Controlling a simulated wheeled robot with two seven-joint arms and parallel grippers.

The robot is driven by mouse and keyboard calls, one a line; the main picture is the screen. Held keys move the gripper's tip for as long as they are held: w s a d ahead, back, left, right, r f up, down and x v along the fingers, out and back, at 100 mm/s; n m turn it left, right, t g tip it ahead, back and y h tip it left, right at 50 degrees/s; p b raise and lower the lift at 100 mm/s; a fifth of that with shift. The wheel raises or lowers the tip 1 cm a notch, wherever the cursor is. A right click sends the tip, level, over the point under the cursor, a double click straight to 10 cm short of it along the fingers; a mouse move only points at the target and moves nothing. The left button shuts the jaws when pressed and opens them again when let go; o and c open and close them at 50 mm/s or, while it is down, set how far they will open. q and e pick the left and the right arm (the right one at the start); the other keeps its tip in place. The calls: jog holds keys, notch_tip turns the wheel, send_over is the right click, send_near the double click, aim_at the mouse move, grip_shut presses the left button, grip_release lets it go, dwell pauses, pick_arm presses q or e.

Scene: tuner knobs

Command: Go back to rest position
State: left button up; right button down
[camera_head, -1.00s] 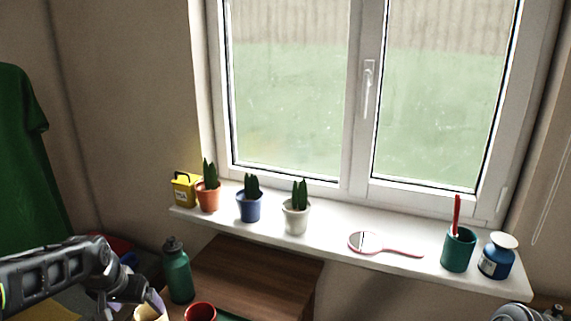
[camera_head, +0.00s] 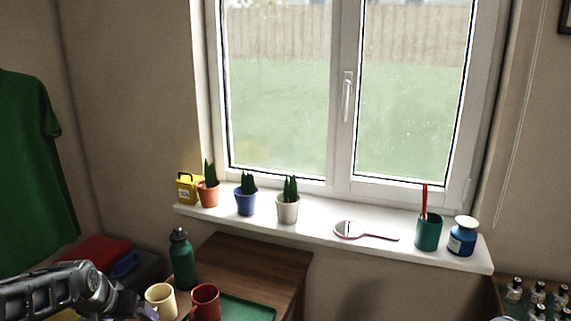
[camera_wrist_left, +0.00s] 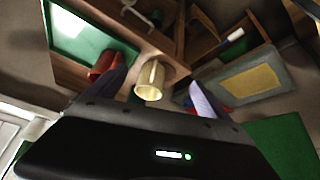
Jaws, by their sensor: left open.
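My left arm comes in at the lower left of the head view, with my left gripper (camera_head: 138,308) near the bottom edge, its fingertips partly cut off. In the left wrist view my left gripper (camera_wrist_left: 158,90) has its two fingers spread apart. A cream mug (camera_wrist_left: 150,80) shows between them, with a red mug (camera_wrist_left: 104,66) beside the left finger. Nothing appears to be gripped. In the head view the cream mug (camera_head: 160,301) and red mug (camera_head: 205,303) stand just right of the gripper. My right gripper is not seen.
A green bottle (camera_head: 182,262) stands on the wooden cabinet (camera_head: 265,262), near a green tray (camera_head: 245,308). Small bottles (camera_head: 537,292) stand at lower right.

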pick_arm(q)
jog(key=s+d+f+n+h+p, duration=0.1)
jog(key=s+d+f+h+p, duration=0.15)
jog(key=d+f, duration=1.35)
jog(key=s+d+f+g, duration=0.1)
jog(key=s+d+f, duration=0.3)
jog(key=s, duration=0.4)
jog(key=s+d+f+g+h+p, duration=0.1)
jog(key=s+d+f+g, duration=0.1)
jog(key=s+d+f, duration=0.2)
jog(key=s+d+f+g+h+p, duration=0.1)
jog(key=s+d+f, duration=0.3)
jog(key=s+d, duration=0.4)
jog(key=s+g, duration=0.1)
jog(key=s, duration=0.3)
jog(key=shift+f+m, duration=0.2)
jog(key=shift+m, duration=0.2)
